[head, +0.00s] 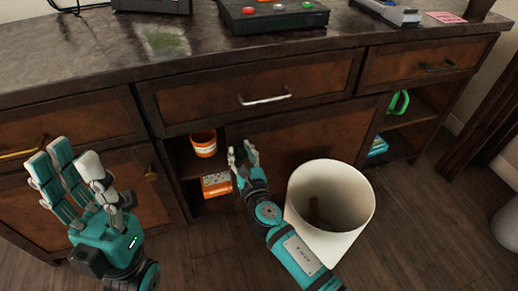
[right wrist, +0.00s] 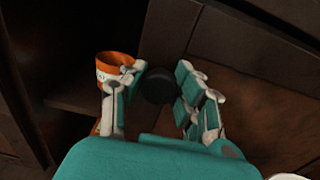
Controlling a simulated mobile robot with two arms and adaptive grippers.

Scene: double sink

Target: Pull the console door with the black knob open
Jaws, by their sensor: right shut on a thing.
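The console door (head: 310,140) is a brown panel in the middle of the console, below a drawer. It looks closed or nearly so. The black knob (right wrist: 157,85) shows between the fingers of my right gripper in the right wrist view; the fingers hide it in the head view. My right gripper (head: 243,152) is shut on the knob at the door's left side, and its fingers flank the knob in the right wrist view (right wrist: 160,95). My left gripper (head: 68,163) is open and empty in front of the console's left part.
A white bin (head: 331,190) stands on the floor in front of the door, close to my right arm. An orange pot (head: 203,144) and an orange box (head: 215,185) sit on open shelves left of the door. A green-handled item (head: 398,103) is on the right shelf.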

